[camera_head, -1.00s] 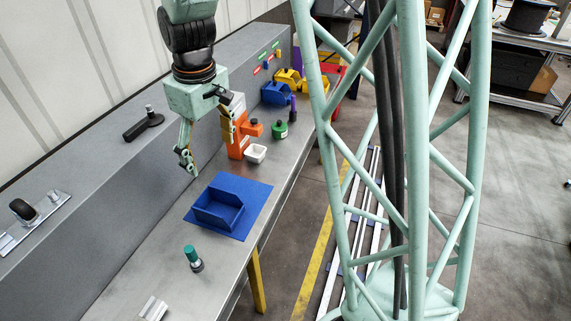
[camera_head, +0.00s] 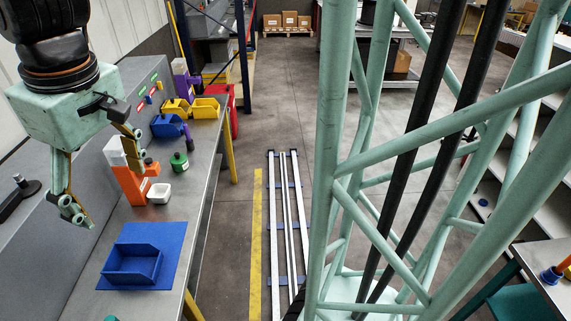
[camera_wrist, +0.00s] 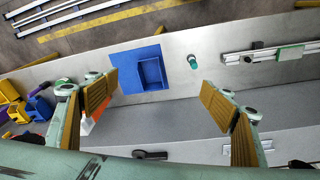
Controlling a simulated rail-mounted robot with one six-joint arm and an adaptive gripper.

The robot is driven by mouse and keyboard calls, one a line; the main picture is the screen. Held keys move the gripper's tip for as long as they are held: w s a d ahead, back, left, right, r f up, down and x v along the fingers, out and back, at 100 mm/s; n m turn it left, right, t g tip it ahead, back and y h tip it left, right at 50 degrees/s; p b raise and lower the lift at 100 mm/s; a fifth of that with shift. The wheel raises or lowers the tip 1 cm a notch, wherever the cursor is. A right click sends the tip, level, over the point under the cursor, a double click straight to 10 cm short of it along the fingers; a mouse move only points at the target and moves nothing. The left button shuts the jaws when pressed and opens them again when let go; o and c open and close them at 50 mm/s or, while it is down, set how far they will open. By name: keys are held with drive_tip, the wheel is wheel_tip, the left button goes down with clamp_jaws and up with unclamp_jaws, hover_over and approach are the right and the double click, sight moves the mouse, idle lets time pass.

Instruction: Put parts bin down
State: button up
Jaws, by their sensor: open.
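The blue parts bin (camera_head: 133,262) rests on a blue mat (camera_head: 172,238) on the grey bench in the head view. In the wrist view the bin (camera_wrist: 152,72) sits on the right part of the mat (camera_wrist: 124,62), upright and apart from my gripper. My gripper (camera_head: 108,190) is open and empty, held above the bench behind and to the left of the bin in the head view. In the wrist view its fingers (camera_wrist: 163,96) are spread wide, with nothing between them.
An orange stand (camera_head: 132,186), a white cup (camera_head: 159,193) and a green-lidded container (camera_head: 179,162) stand beyond the mat. Blue (camera_head: 167,126) and yellow bins (camera_head: 205,108) sit at the bench's far end. A teal-topped cylinder (camera_wrist: 192,61) stands near the bin.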

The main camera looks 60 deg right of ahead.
drive_tip(key=s+r+m+t, duration=0.1)
drive_tip(key=s+r, duration=0.2)
drive_tip(key=s, duration=0.7)
drive_tip(key=s+r+m, duration=0.1)
drive_tip(key=s+r, duration=0.3)
drive_tip(key=s, duration=0.7)
drive_tip(key=shift+d+r+m+t, duration=0.2)
drive_tip(key=shift+d+m+t, duration=0.05)
drive_tip(key=shift+m+t, duration=0.15)
drive_tip(key=shift+s+d, duration=0.1)
